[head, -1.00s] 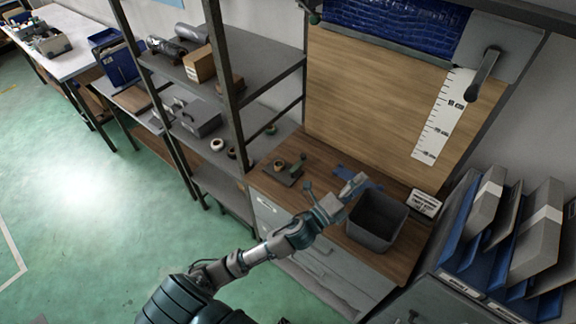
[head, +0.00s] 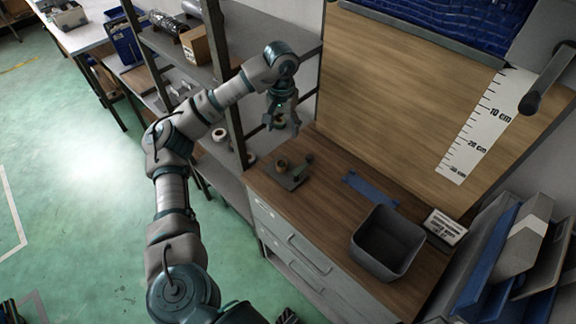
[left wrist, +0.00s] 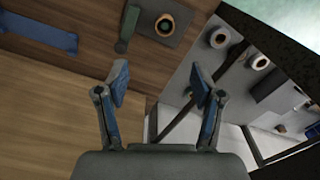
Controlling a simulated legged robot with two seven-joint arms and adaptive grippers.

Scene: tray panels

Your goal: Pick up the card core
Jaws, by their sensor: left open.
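The card core is most likely the small brown ring (head: 282,163) standing on a dark flat plate (head: 289,175) at the left end of the wooden counter. It also shows in the left wrist view (left wrist: 165,25), near the top, with a dark middle. A dark green handle-like piece (head: 304,163) is beside it on the plate. My left gripper (head: 283,128) is open and empty. It hangs in the air, above the card core in the head picture and apart from it. Both fingers show spread in the left wrist view (left wrist: 161,83). My right gripper is not in view.
A grey open bin (head: 388,243), a blue strip (head: 370,187) and a printed sign (head: 444,226) are on the counter. A metal shelf rack (head: 225,75) with white rolls (head: 220,135) stands left of it. A wooden board (head: 400,85) rises behind. The counter's middle is largely clear.

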